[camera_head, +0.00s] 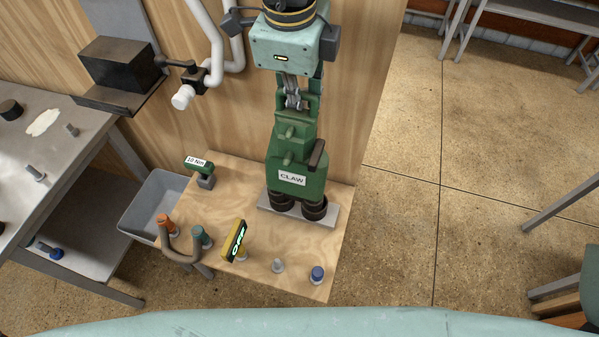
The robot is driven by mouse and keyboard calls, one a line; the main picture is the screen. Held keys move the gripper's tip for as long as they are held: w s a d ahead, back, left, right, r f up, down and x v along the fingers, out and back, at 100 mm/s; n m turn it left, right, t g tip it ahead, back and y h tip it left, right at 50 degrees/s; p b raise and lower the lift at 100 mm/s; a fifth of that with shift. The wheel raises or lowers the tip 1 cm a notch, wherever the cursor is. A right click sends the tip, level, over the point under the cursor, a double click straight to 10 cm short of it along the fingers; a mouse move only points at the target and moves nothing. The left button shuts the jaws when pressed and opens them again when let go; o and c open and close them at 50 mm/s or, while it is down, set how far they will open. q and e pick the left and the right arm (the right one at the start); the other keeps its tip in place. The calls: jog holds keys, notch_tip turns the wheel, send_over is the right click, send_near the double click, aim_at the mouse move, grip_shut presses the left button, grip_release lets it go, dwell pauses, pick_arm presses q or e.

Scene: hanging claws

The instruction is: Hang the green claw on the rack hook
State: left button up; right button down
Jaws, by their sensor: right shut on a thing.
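The green claw (298,160), with a white label reading CLAW, hangs or stands upright in the middle of the head view. Its two dark round lower ends (314,210) are at a flat grey plate (330,216) on a wooden board. I cannot tell whether they rest on it. My right gripper (291,98) comes from above and is shut on the upper part of the claw; its fingertips are partly hidden. I cannot make out the rack hook for certain. My left gripper is not in view.
The wooden board (215,275) also bears a 10 Nm tool (200,168), a brown U-shaped piece (183,259), a yellow-black tag (236,241) and a blue-topped peg (317,275). A grey bin (158,200) and metal table (75,105) are left. White pipes (212,45) run along the wooden panel.

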aim_at(289, 132)
dwell(0.5)
jog(key=shift+s+a+b, duration=0.1)
jog(key=shift+s+b, duration=0.2)
jog(key=shift+s+a+b, duration=0.25)
jog(key=shift+s+b, duration=0.15)
jog(key=shift+s, duration=0.3)
jog(key=shift+s+a+b, duration=0.2)
jog(key=shift+s+b, duration=0.2)
jog(key=shift+s, duration=0.35)
jog(key=shift+s+a+b, duration=0.25)
jog(key=shift+s+b, duration=0.15)
jog(key=shift+s, duration=0.3)
jog(key=s+a+b, duration=0.2)
jog(key=s+b, duration=0.1)
jog(key=s, duration=0.4)
jog(key=shift+s+a, duration=0.2)
jog(key=c, duration=2.5)
grip_release()
